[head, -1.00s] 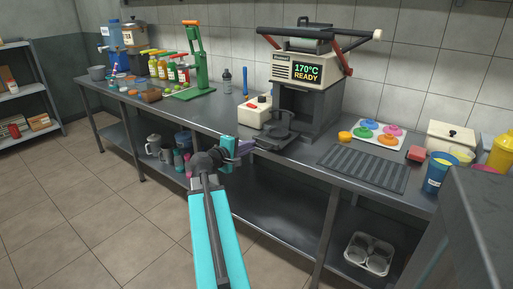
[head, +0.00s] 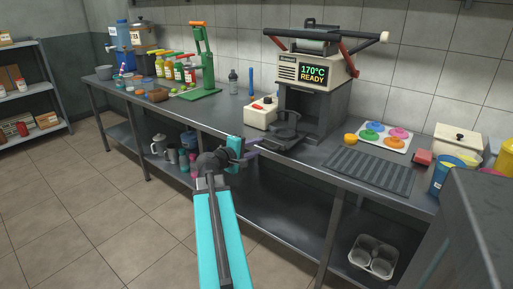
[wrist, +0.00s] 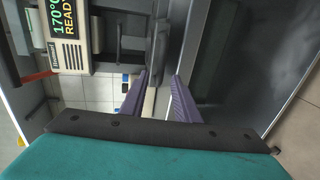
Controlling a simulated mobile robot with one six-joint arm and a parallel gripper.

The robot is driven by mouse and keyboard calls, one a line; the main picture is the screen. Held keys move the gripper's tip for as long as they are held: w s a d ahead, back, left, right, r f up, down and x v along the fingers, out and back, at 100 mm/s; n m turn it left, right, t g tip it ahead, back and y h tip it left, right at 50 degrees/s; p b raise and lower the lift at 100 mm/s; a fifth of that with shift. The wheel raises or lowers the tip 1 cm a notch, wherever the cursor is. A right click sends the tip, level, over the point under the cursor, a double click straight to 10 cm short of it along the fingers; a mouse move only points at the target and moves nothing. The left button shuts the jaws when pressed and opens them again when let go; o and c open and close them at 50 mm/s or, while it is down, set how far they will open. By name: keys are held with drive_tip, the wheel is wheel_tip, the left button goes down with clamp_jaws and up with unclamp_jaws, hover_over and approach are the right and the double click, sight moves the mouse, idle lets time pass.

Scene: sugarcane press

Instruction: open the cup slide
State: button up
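The press (head: 314,100) stands on the counter with its screen reading 170°C READY. The dark cup slide (head: 284,122) sits low at the press's front, with a flat front part (head: 276,143) near the counter edge. My gripper (head: 255,146) is just left of that front part, over the counter's front edge. In the wrist view the two purple fingers of my gripper (wrist: 160,82) are spread apart. A dark handle-like bar (wrist: 158,40) lies ahead of the fingertips, roughly in line with the gap. I cannot tell whether a finger touches it.
A white box with a red knob (head: 261,113) stands left of the slide. A ribbed dark mat (head: 370,172) and a tray of coloured rings (head: 384,136) lie to the right. A green hand press (head: 205,70) stands farther left. Open floor lies in front of the counter.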

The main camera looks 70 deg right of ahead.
drive_tip(key=b+v, duration=0.5)
drive_tip(key=v, duration=0.2)
drive_tip(key=shift+a, duration=0.35)
drive_tip(key=shift+w+a+b, duration=0.1)
drive_tip(key=shift+a+b, duration=0.1)
drive_tip(key=shift+b, duration=0.4)
drive_tip(key=b+v, duration=0.4)
drive_tip(key=b, duration=0.1)
drive_tip(key=shift+w+a+r+b, duration=0.1)
drive_tip(key=shift+a+r+b, duration=0.15)
drive_tip(key=shift+a+b, duration=0.1)
